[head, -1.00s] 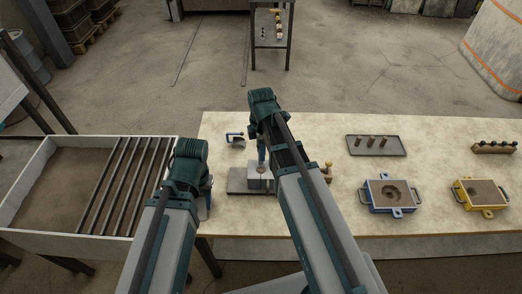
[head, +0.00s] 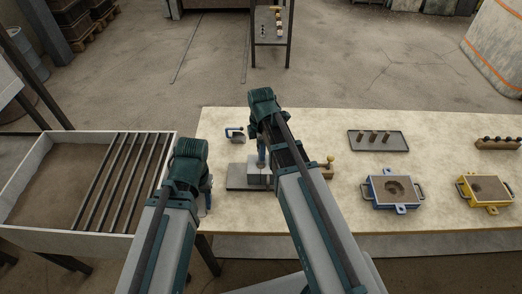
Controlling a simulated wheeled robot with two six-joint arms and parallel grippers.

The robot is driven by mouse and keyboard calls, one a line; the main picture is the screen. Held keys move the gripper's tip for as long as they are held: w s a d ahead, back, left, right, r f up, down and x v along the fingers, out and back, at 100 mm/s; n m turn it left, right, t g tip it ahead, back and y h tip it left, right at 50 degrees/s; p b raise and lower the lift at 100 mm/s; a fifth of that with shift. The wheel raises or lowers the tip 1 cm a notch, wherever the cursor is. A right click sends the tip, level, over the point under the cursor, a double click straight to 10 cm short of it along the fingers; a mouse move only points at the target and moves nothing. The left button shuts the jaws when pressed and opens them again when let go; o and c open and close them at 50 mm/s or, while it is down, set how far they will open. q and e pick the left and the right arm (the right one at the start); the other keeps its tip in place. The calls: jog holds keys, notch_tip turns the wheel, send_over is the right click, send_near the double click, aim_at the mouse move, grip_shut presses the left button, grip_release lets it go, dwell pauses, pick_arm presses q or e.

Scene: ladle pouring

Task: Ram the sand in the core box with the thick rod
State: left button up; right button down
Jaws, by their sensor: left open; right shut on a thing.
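The core box (head: 258,175) is a small grey block on a dark flat plate (head: 236,180), partly hidden behind my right arm. My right gripper (head: 261,148) is above it, pointing down and shut on a thin upright thing, which looks like the thick rod (head: 261,161); its lower end meets the top of the box. I cannot tell how deep it goes. My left gripper (head: 209,196) is at the table's left edge, open, mostly hidden by its own arm, and away from the box.
A small clamp (head: 235,134) lies behind the box. A wooden block with a knob (head: 327,168) is just right of my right arm. Farther right are a grey tray (head: 377,141) with short pegs, a blue mould box (head: 392,190) and a yellow one (head: 484,189). A sand bin (head: 38,236) stands left.

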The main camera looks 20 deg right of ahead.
jog(key=shift+r+p, duration=1.2)
jog(key=shift+r, duration=0.45)
notch_tip(320, 180, up, 6)
jog(key=p, duration=0.6)
jog(key=shift+r, duration=0.1)
jog(key=shift+f, duration=0.2)
